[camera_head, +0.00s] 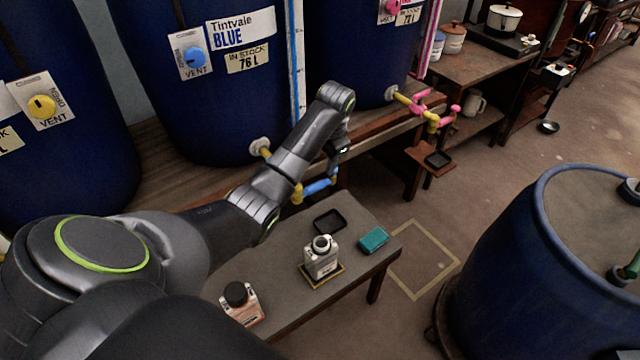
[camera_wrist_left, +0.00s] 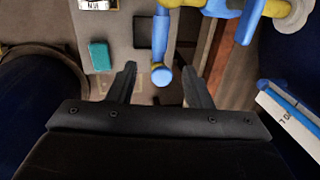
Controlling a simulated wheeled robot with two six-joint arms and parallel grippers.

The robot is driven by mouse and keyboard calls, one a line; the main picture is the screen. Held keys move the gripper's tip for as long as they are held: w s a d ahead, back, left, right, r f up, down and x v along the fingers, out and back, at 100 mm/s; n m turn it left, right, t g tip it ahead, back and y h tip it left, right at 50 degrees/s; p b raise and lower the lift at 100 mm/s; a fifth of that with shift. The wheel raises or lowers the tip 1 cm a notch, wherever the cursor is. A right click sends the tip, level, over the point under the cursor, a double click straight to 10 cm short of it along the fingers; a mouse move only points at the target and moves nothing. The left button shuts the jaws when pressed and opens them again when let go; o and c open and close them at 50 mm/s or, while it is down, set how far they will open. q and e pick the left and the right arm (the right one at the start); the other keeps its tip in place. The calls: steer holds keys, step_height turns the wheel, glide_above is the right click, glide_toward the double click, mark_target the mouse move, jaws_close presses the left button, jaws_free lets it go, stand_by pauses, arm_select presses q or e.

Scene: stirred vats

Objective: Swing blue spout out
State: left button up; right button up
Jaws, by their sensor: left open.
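The blue spout (camera_head: 318,187) hangs at the yellow tap below the Tintvale BLUE vat (camera_head: 185,115), partly hidden by my left arm. In the left wrist view the blue spout (camera_wrist_left: 161,42) runs from the yellow tap (camera_wrist_left: 278,9) and ends in a round blue tip. My left gripper (camera_wrist_left: 160,84) is open, with one finger on each side of the spout's tip. I see a gap on both sides, and the spout looks ungripped. In the head view my left gripper (camera_head: 338,155) is beside the tap, its fingertips unclear. My right gripper is not in view.
A pink spout (camera_head: 424,108) is at the vat to the right. A blue drum (camera_head: 540,270) stands front right.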

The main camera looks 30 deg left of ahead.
mark_target(319, 183)
arm_select(q)
steer(key=f, duration=0.3)
steer(key=a+f, duration=0.1)
steer(key=f, duration=0.3)
steer(key=a+f+b, duration=0.1)
steer(key=f, duration=0.2)
steer(key=shift+w+f, duration=0.25)
steer(key=shift+w, duration=0.1)
jaws_close()
